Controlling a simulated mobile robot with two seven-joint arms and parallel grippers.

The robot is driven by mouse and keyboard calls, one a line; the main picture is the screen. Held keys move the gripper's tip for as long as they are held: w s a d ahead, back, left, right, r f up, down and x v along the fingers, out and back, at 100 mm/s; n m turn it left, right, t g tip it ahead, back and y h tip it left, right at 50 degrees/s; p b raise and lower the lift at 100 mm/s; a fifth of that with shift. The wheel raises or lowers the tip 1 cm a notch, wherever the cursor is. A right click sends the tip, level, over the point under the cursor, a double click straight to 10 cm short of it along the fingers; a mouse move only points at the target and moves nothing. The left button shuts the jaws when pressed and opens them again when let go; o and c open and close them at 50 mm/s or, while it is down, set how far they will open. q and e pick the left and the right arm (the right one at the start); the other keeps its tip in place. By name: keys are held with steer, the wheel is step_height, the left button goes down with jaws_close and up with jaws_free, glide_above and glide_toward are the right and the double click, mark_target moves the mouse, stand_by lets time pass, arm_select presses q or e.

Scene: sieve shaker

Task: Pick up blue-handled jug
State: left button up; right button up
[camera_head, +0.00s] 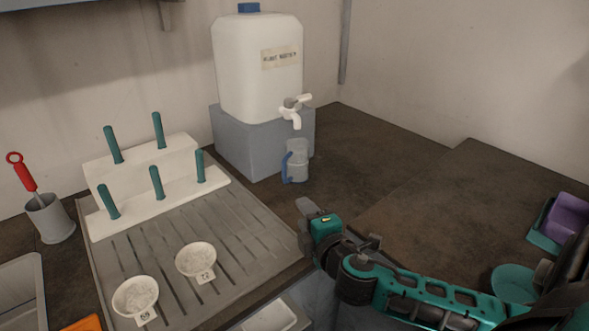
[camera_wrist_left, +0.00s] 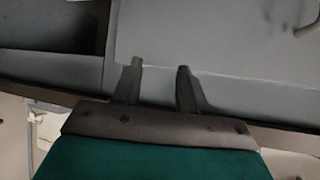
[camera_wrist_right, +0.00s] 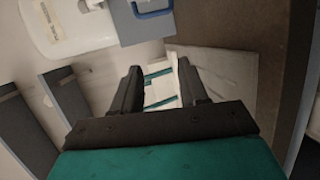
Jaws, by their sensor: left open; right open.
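The blue-handled jug (camera_head: 298,158) is a small grey jug with a blue handle on its left side. It stands upright on the dark counter below the tap of the white water container. In the right wrist view only its blue handle (camera_wrist_right: 153,13) shows clearly, at the top edge. My right gripper (camera_head: 303,222) is in front of the jug and apart from it, over the right edge of the drainer. In the right wrist view its fingers (camera_wrist_right: 160,68) are apart with nothing between them. My left gripper (camera_wrist_left: 160,68) is open and empty, facing plain grey surfaces; the head view does not show it.
The white water container (camera_head: 250,85) stands on a grey block (camera_head: 245,150) behind the jug. A white rack (camera_head: 145,165) with teal pegs and two white dishes (camera_head: 135,296) (camera_head: 196,259) are on the grooved drainer (camera_head: 225,215). The counter right of the jug (camera_head: 370,150) is clear.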

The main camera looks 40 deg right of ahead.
steer(key=w+d+r+n+t+y, duration=0.25)
steer(key=w+n+y, duration=0.25)
steer(key=n, duration=0.7)
steer(key=n+g+y+b, duration=0.2)
steer(key=n+g, duration=0.3)
steer(key=n, duration=0.6)
glide_toward(293, 165)
steer(key=a, duration=0.1)
steer(key=a+f, duration=0.1)
steer(key=w+a, duration=0.1)
steer(key=shift+a+f, duration=0.4)
steer(key=x, duration=0.2)
steer(key=b+x, duration=0.1)
steer(key=x, duration=0.1)
steer(key=shift+a, duration=0.25)
steer(key=shift+w+f, duration=0.15)
steer(key=shift+w, duration=0.2)
steer(key=shift+w+a, duration=0.1)
steer(key=shift+w, duration=0.1)
arm_select(q)
steer(key=shift+w+d+f, duration=0.15)
steer(key=shift+d+f, duration=0.15)
steer(key=shift+f, duration=0.2)
steer(key=shift+w+d+f, duration=0.1)
steer(key=shift+d+f, duration=0.15)
steer(key=shift+f, duration=0.25)
